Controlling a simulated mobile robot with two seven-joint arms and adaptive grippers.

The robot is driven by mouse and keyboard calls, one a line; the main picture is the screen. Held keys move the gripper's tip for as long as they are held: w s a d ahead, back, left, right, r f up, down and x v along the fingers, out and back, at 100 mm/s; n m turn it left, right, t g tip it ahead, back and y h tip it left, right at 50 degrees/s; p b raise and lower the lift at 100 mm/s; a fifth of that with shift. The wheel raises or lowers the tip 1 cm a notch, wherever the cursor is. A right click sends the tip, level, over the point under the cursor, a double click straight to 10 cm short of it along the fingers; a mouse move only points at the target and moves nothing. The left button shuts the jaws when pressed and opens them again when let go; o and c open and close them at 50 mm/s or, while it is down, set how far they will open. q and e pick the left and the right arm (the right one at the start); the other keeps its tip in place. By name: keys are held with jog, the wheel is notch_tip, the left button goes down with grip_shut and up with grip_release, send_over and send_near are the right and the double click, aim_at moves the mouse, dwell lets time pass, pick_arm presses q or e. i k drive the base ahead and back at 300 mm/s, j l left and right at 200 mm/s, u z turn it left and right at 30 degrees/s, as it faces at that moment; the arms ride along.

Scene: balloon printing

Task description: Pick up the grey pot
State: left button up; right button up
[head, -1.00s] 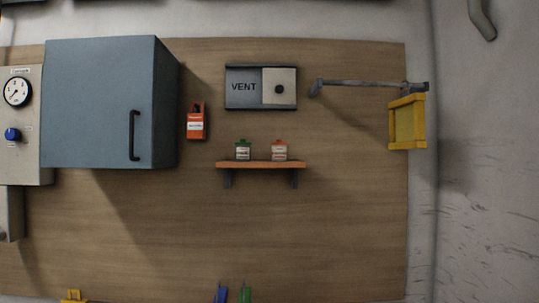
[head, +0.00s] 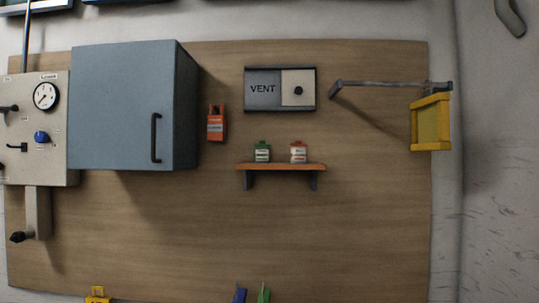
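No grey pot shows in the head view. Neither of my grippers is in view. A closed blue-grey wall cabinet (head: 125,105) with a dark handle hangs at the left of a wooden board; its inside is hidden.
The wooden board (head: 340,235) carries a control panel (head: 60,105) with a gauge, an orange tag (head: 216,123), a VENT box (head: 262,89), a shelf (head: 281,167) with two small containers, and a yellow frame (head: 430,122) on an arm. Colored tops show at the bottom edge.

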aim_at(262, 154)
jog(key=j+z, duration=0.1)
jog(key=z, duration=0.4)
jog(key=j+z, duration=0.1)
jog(key=z, duration=0.4)
jog(key=j+z, duration=0.15)
jog(key=z, duration=0.35)
jog(key=k+j+z, duration=0.1)
jog(key=j+z, duration=0.15)
jog(key=k+j+z, duration=0.1)
jog(key=j+z, duration=0.2)
jog(key=k+j+z, duration=0.25)
jog(key=j, duration=0.15)
jog(key=i, duration=0.1)
